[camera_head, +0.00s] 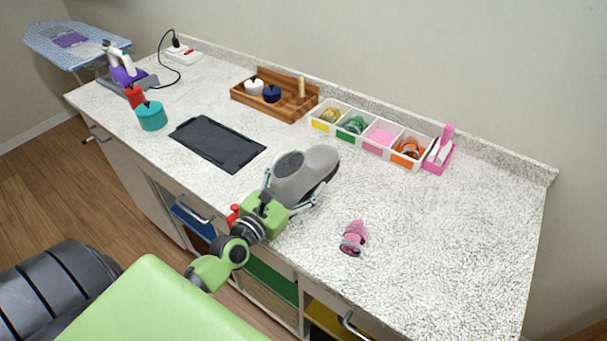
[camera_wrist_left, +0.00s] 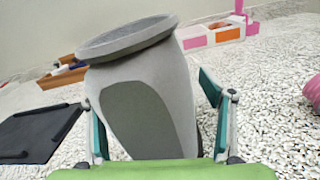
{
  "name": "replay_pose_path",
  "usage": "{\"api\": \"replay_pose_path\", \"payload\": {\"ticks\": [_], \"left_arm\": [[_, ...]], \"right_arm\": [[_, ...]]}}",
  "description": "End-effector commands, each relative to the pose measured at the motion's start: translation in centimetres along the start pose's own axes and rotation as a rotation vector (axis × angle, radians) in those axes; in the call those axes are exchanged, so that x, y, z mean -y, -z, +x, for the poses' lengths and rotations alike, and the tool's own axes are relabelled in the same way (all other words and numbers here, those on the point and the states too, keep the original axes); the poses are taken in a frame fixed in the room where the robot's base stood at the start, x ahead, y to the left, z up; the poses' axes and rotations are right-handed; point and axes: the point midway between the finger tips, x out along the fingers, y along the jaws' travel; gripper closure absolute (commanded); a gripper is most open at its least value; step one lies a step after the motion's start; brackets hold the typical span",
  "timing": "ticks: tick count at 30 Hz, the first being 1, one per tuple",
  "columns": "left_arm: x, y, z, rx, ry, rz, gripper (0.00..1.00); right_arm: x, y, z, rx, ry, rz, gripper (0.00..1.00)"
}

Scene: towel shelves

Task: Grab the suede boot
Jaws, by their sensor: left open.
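The suede boot (camera_head: 307,174) is grey with a darker grey heel patch and stands on the speckled counter. In the left wrist view the boot (camera_wrist_left: 150,95) fills the middle, its round collar at the top. My left gripper (camera_head: 291,194) comes in from the counter's front edge. In the wrist view its two fingers (camera_wrist_left: 155,115) are open, one on each side of the boot's heel. A gap shows between the right finger and the boot; whether the left finger touches it I cannot tell. My right gripper is not in view.
A black tray (camera_head: 217,144) lies left of the boot. A pink object (camera_head: 353,238) lies to the right near the front. A wooden rack (camera_head: 289,106), a white divided organizer (camera_head: 338,132) and a pink holder (camera_head: 439,160) stand at the back. The counter's right part is clear.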

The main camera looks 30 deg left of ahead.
Motion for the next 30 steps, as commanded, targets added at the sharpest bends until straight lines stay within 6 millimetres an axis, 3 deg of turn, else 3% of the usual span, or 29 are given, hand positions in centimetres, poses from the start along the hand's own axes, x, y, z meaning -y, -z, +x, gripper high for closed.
{"api": "replay_pose_path", "payload": {"ticks": [2,6,8,17,22,26,30], "left_arm": [[0.0,0.0,0.0,0.0,0.0,0.0,0.29],[0.0,0.0,0.0,0.0,0.0,0.0,0.65],[0.0,0.0,0.0,0.0,0.0,0.0,0.79],[-0.1,-0.3,0.0,0.004,-0.002,0.0,0.79],[-0.3,-1.4,0.0,0.007,-0.004,-0.002,0.79],[-0.8,-3.7,0.0,0.01,-0.008,-0.006,0.79],[-0.9,-6.9,-2.9,0.006,-0.006,-0.005,0.79]], "right_arm": [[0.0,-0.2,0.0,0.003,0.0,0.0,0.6],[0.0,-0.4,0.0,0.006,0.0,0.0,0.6],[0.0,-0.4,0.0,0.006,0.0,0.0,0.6],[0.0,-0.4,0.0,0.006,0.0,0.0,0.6],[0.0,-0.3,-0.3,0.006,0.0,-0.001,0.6],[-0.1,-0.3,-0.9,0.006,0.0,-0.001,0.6],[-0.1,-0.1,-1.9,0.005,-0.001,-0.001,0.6]]}}
